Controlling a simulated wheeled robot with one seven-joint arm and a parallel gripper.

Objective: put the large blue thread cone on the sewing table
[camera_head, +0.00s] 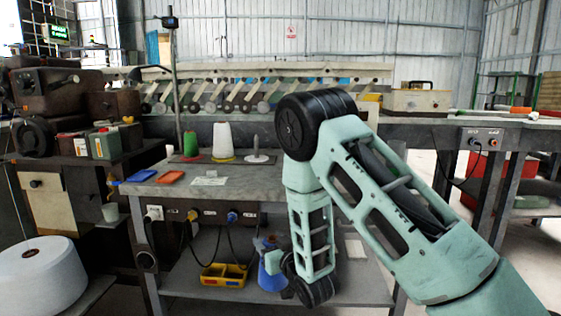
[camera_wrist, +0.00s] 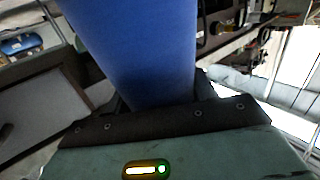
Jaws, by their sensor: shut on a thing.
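The large blue thread cone (camera_head: 271,278) is low in the head view, at the height of the lower shelf. In the wrist view the blue cone (camera_wrist: 135,45) fills the top middle, close to the jaws. My gripper (camera_head: 277,262) is shut on it; the wrist view shows the dark jaw edge of my gripper (camera_wrist: 160,108) against the cone. I cannot tell whether the cone touches the shelf. The grey table (camera_head: 247,181), likely the sewing table, stands above it. My arm hides the table's right part.
On the table are a green cone (camera_head: 190,144), a white cone (camera_head: 222,141), a spindle (camera_head: 257,156), an orange tray (camera_head: 171,177) and a blue tray (camera_head: 142,175). The lower shelf (camera_head: 345,284) holds a yellow bin (camera_head: 222,276). A big white roll (camera_head: 38,277) is at left.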

